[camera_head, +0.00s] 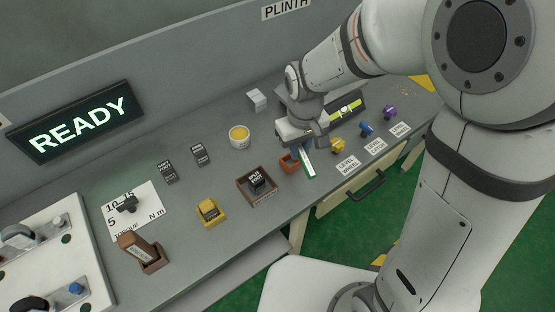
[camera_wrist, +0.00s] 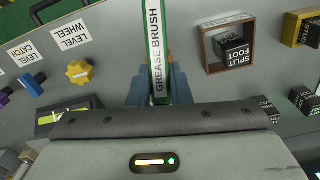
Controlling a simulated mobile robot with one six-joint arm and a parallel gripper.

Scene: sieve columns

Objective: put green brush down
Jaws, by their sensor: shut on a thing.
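The green brush (camera_head: 307,163), with a white side label reading GREASE BRUSH, shows below my gripper (camera_head: 303,147) at the front part of the grey bench. In the wrist view the brush (camera_wrist: 156,45) points up the picture, and my gripper (camera_wrist: 158,92) is shut on it with blue fingers on either side. I cannot tell whether the brush touches the holder or the bench. The gripped end of the brush is hidden by my gripper.
A brown tray (camera_head: 247,201) with a dark SPLIT FOOT block stands left of the brush. A yellow block (camera_head: 210,211) and a yellow-topped pot (camera_head: 239,137) stand further left and behind. A yellow knob (camera_head: 337,146) is close on the right, beside the LEVEL WHEEL label (camera_head: 348,163).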

